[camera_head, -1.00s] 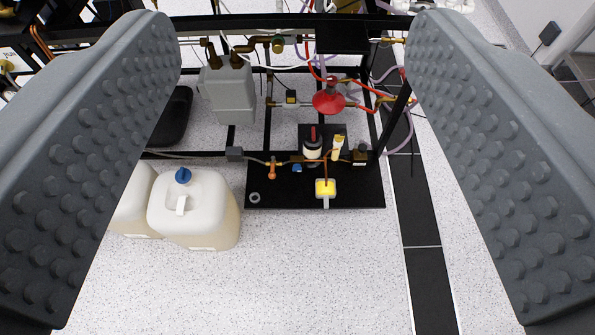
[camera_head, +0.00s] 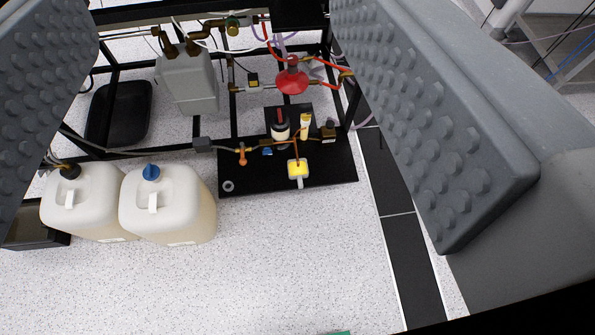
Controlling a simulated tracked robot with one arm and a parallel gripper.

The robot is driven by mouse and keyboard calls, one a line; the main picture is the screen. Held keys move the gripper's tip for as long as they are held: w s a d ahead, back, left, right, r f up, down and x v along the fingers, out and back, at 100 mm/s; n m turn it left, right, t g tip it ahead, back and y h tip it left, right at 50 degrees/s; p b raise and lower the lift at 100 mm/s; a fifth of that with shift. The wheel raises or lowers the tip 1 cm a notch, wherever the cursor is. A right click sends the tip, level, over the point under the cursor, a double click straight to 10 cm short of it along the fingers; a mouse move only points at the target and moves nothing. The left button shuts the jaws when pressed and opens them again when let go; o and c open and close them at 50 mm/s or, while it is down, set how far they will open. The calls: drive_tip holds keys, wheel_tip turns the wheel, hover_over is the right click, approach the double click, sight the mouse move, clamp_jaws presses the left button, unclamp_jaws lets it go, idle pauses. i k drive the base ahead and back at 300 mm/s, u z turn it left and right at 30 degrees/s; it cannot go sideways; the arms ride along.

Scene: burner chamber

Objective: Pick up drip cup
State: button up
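The small cup, which looks like the drip cup (camera_head: 298,167), is white with yellow inside and a pale handle pointing toward the front. It sits upright on the black base plate (camera_head: 335,172), below a thin copper-coloured tube. My gripper (camera_head: 215,18) shows as two large grey studded fingers, one at the left edge and one at the right. They are wide apart with nothing between them. The cup appears between the fingers, left of the right finger, well beyond and apart from them.
Two whitish canisters (camera_head: 168,205) stand left of the plate. A grey tank (camera_head: 187,82), a red round part (camera_head: 292,80) and black frame bars with hoses are behind the cup. A small ring (camera_head: 228,186) lies on the plate. The speckled floor (camera_head: 290,250) in front is clear.

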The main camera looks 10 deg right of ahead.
sight(300, 172)
drive_tip(key=z, duration=1.25)
drive_tip(key=i, duration=0.7)
drive_tip(key=u, duration=0.2)
